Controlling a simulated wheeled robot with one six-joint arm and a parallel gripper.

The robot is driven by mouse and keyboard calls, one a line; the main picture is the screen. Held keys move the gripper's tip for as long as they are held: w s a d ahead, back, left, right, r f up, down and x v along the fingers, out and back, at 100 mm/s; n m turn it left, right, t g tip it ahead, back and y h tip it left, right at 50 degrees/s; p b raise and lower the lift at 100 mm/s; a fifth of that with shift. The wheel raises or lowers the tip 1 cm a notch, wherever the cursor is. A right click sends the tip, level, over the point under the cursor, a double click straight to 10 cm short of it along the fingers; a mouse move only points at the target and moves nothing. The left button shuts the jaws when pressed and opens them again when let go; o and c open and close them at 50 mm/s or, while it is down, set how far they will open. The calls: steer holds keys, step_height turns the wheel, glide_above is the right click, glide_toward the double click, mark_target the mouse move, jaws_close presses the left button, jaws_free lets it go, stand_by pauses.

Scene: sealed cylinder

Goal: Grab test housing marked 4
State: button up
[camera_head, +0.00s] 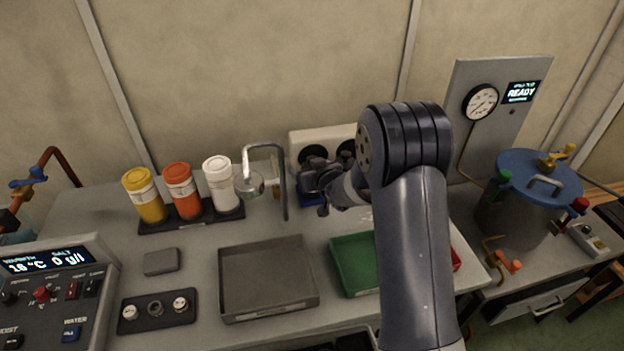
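I cannot make out any part with a readable 4, so I cannot tell which thing is the test housing. My gripper (322,192) is at the back middle of the bench, in front of a white box with dark round openings (313,140). My arm link covers much of that area. A small blue thing (304,191) shows beside the gripper; whether they touch is unclear. The fingers are dark and small, and their opening does not show. A black plate (140,317) with several small round fittings lies at the front left.
An empty grey tray (268,309) and a green tray (347,268) lie in front; my arm partly hides the green one. Yellow, orange and white bottles (217,178) stand on a black rack (160,226). A bent metal pipe (284,185) rises left of my gripper. A blue-lidded vessel (520,170) stands right.

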steer(key=c, duration=1.2)
steer(key=shift+r, duration=0.1)
